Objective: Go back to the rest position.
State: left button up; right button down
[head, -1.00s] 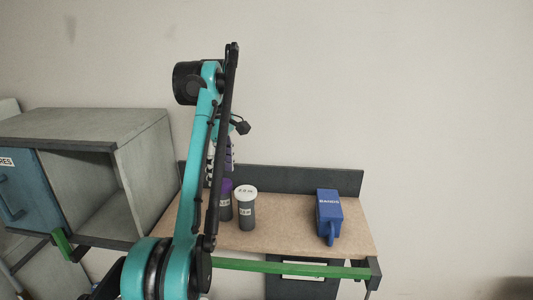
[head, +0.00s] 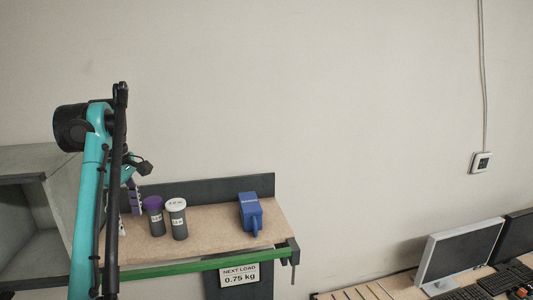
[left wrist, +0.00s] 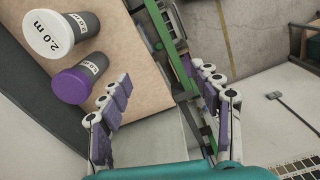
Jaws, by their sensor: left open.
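My left arm rises at the left of the head view. My left gripper (head: 132,196) is partly hidden behind the arm, beside the canisters. In the left wrist view the left gripper (left wrist: 165,105) shows its two purple-padded fingers spread apart with nothing between them. A dark canister with a purple lid (head: 153,214) stands upright on the wooden shelf board (head: 215,228). A dark canister with a white lid (head: 176,219) stands to its right. Both canisters lie outside the fingers in the left wrist view, at upper left. My right gripper is not in view.
A blue box (head: 250,213) stands on the board's right part. A green bar (head: 190,266) runs along the front, above a "NEXT LOAD 0.75 kg" sign (head: 239,275). A grey cabinet (head: 28,160) is at left. A monitor (head: 460,252) stands at lower right.

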pick_arm(q)
jog(key=s+d+f+m+t, duration=0.4)
jog(key=s+d+f+m, duration=0.35)
jog(key=d+m, duration=0.2)
jog(key=s+d+f+m+t, duration=0.2)
jog(key=s+d+f+m, duration=0.15)
jog(key=s+f, duration=0.5)
jog(key=s+d+f+m+t, duration=0.1)
jog(key=s+d+f+m, duration=0.35)
jog(key=f, duration=0.75)
notch_tip(320, 180, down, 39)
jog(key=s+a+b, duration=0.1)
jog(key=b, duration=3.9)
jog(key=shift+s+a+f, duration=0.15)
jog(key=shift+a, duration=0.2)
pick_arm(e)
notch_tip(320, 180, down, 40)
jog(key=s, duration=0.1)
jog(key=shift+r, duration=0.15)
pick_arm(q)
jog(key=shift+m, duration=0.25)
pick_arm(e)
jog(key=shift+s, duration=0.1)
